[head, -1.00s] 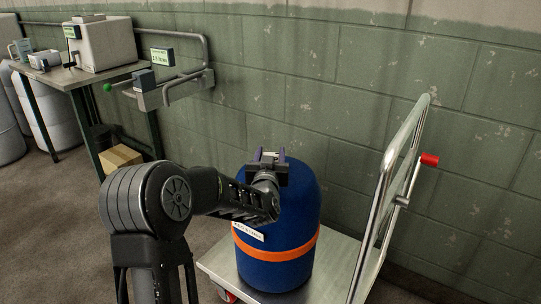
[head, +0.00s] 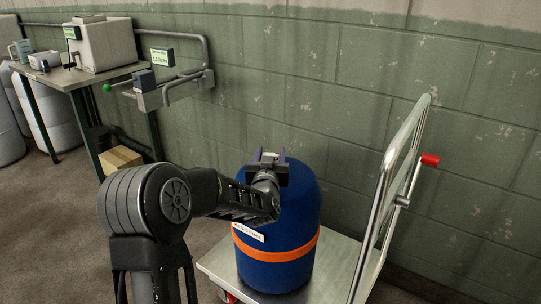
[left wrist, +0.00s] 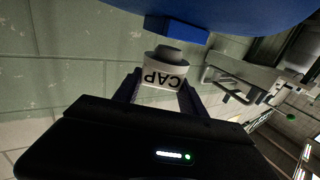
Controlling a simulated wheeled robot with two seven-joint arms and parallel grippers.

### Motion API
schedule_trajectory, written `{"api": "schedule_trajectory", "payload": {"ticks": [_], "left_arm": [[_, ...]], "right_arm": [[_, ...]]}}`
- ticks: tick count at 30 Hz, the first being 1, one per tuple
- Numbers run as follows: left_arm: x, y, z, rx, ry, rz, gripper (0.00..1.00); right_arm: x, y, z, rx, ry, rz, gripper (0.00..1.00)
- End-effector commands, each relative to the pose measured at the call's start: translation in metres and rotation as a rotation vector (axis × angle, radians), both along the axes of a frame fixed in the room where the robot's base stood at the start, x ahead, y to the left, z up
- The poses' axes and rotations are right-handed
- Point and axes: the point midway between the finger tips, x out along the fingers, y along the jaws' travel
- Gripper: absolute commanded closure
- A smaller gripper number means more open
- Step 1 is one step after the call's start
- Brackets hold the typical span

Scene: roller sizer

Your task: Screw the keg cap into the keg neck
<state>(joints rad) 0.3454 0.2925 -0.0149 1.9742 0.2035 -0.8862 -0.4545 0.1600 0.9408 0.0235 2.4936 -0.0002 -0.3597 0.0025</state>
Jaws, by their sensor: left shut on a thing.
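The keg (head: 295,205) is a dark blue upright drum with an orange band, standing on a steel cart. My left gripper (head: 268,157) is in front of the keg's upper part and shut on the keg cap (head: 268,155). In the left wrist view the keg cap (left wrist: 163,73) is a whitish piece marked CAP with a dark plug end, held between the left fingers (left wrist: 160,92). A blue block that looks like the keg neck (left wrist: 187,30) juts from the keg (left wrist: 225,10) close beyond the plug. I cannot tell whether they touch. My right gripper does not show.
The cart's bed (head: 335,252) and upright handle (head: 392,180) are right of the keg. A table (head: 75,75) with a white box stands at back left, with a cardboard box (head: 120,158) below. A pipe rail (head: 190,80) is on the wall.

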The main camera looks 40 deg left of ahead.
Motion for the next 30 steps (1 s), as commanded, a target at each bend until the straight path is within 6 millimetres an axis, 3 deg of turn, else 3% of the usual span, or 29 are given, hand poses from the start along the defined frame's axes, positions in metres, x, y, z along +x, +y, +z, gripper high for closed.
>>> {"api": "schedule_trajectory", "payload": {"ticks": [30], "left_arm": [[0.0001,-0.0001,-0.0016,0.0,0.0,0.0,0.91]], "right_arm": [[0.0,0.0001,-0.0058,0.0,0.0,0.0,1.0]]}}
